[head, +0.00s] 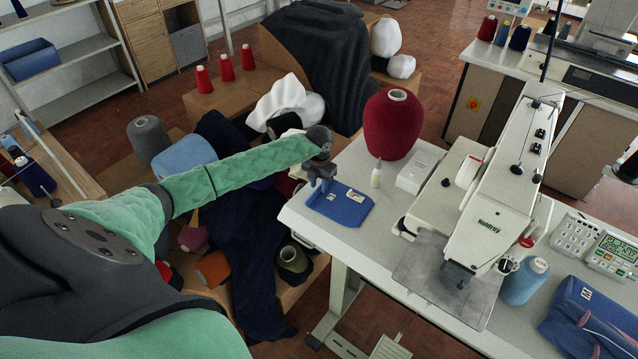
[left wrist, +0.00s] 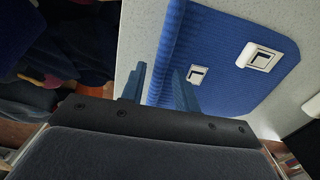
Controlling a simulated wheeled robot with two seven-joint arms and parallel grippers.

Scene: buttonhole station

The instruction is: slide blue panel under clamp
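The blue panel (head: 350,208) lies flat on the white table at its left end, left of the buttonhole machine. Two white square marks show on it in the left wrist view, where the panel (left wrist: 225,65) has a raised or folded left edge. My left gripper (head: 321,186) is at the panel's far left corner. Its fingers (left wrist: 160,88) are apart, one on each side of that edge; contact cannot be told. The clamp (head: 457,276) is under the machine head, right of the panel. A dark part at the right border seems to be my right gripper (head: 612,173), mostly cut off.
A red yarn cone (head: 391,124), a small bottle (head: 376,174) and a white box (head: 419,171) stand behind the panel. The machine (head: 490,215) fills the table's middle. A blue thread cone (head: 524,281) stands right of the clamp. Table is bare between panel and machine.

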